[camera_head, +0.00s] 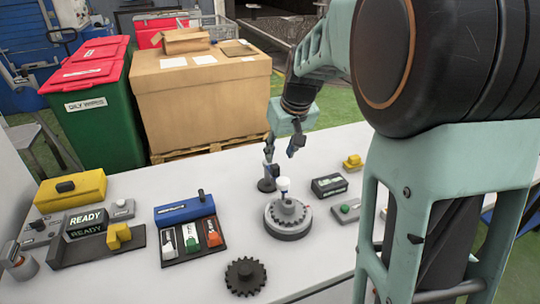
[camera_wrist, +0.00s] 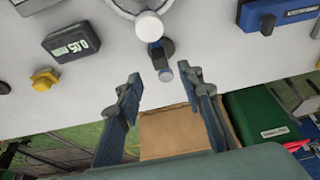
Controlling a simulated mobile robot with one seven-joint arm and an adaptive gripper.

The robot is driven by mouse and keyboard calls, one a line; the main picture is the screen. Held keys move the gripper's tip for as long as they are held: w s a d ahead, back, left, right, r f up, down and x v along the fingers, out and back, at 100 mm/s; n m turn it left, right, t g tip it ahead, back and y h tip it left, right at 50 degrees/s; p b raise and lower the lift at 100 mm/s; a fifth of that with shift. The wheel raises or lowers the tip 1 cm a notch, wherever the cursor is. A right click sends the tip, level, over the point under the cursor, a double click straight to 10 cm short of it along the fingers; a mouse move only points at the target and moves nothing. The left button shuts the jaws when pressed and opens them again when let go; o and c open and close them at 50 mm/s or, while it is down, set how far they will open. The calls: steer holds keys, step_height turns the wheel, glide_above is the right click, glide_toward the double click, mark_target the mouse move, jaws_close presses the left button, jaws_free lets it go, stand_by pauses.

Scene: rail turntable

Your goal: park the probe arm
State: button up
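The probe arm's dark post (camera_head: 267,180) stands on the table just behind the turntable (camera_head: 290,233), which carries a dark toothed gear (camera_head: 287,210). A white knob on a blue stem (camera_head: 283,185) rises by the gear's rear edge. In the wrist view, the white knob (camera_wrist: 148,27) and the dark post with a pale round end (camera_wrist: 165,74) lie close together; whether the probe touches the gear cannot be told. My gripper (camera_head: 284,141) is above and behind the post; in the wrist view its fingers (camera_wrist: 160,82) are spread, with nothing held.
A small display box (camera_wrist: 71,42) reads 0.05. A blue-lidded tray (camera_head: 190,232) with several coloured items sits left of the turntable. A loose gear (camera_head: 245,276) lies in front. A READY sign (camera_head: 86,222) stands left. A large cardboard box (camera_head: 200,95) is behind the table.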

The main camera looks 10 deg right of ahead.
mark_target(276, 166)
steer(key=x, duration=0.7)
steer(key=shift+w+f, duration=0.1)
jaws_close()
